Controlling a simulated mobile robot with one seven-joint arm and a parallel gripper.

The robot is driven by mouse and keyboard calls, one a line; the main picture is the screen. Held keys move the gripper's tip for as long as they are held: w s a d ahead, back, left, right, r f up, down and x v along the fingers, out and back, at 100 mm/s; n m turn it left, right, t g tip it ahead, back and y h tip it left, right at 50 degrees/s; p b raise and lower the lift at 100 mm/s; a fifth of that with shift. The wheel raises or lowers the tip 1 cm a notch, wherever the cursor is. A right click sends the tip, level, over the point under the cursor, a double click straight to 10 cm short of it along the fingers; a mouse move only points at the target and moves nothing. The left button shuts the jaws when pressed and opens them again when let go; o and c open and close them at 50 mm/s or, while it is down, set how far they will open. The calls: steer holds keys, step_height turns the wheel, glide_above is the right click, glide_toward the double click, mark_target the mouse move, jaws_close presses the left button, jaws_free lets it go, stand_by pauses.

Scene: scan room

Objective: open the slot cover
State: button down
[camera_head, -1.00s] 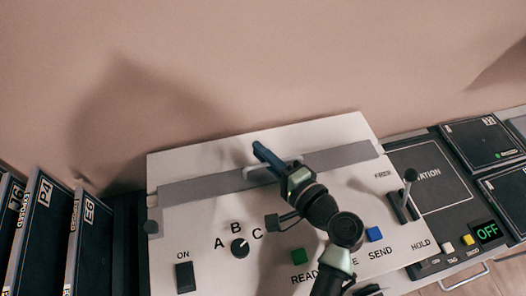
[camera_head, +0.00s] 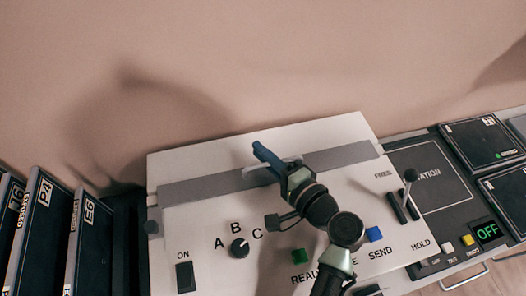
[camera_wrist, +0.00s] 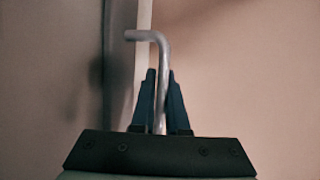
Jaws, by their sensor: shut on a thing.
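The slot cover appears to be the long grey strip (camera_head: 205,188) across the upper part of the white console (camera_head: 165,225). A pale bar handle (camera_head: 250,171) stands near the middle of the strip. My gripper (camera_head: 262,153), with blue fingers, is at this handle. In the wrist view the fingers (camera_wrist: 160,78) are closed on a bent metal rod (camera_wrist: 163,55), whose end sticks out past the fingertips and turns left. Part of the handle and strip is hidden behind my gripper. I cannot tell whether the cover has lifted.
The console carries a black ON switch (camera_head: 185,277), an A-B-C knob (camera_head: 240,248), a green button (camera_head: 299,256), a blue button (camera_head: 374,234) and a lever (camera_head: 409,184). Dark labelled cartridges (camera_head: 42,235) stand at the left. A bare wall (camera_head: 250,60) rises behind.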

steer(key=w, duration=0.2)
steer(key=w+a+b, duration=0.1)
steer(key=w, duration=0.1)
steer(key=w+b, duration=0.1)
steer(key=shift+w+a+f, duration=0.15)
steer(key=shift+w+a, duration=0.4)
steer(key=shift+w, duration=0.25)
steer(key=c, duration=1.2)
jaws_free()
